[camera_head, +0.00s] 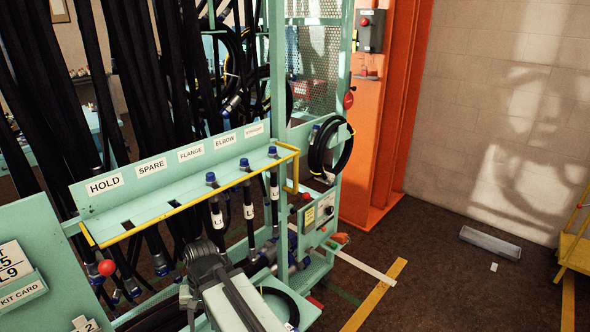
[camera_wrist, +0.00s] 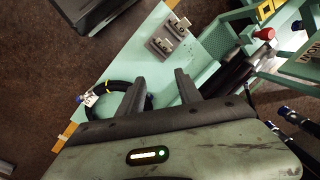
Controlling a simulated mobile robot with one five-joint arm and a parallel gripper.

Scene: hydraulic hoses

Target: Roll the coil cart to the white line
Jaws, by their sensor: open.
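My gripper (camera_wrist: 160,88) is open in the wrist view, with two dark fingers apart and nothing between them. A teal surface (camera_wrist: 135,68) lies beyond the fingers. A black hose coil (camera_wrist: 105,90) with a blue end and a pale tag rests at its lower left, partly hidden by the left finger. In the head view a teal surface with a dark coil (camera_head: 283,300) shows low in the middle, partly behind my arm; I cannot tell for sure that it is the coil cart. A white line (camera_head: 365,267) crosses the dark floor right of the teal rack.
The teal rack (camera_head: 170,172) holds several labelled slots and black hoses. A yellow floor line (camera_head: 372,298) runs beside the white one. An orange column (camera_head: 375,120) stands behind. A grey trough (camera_head: 490,243) and a yellow stand (camera_head: 574,245) are at right. Open floor lies between.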

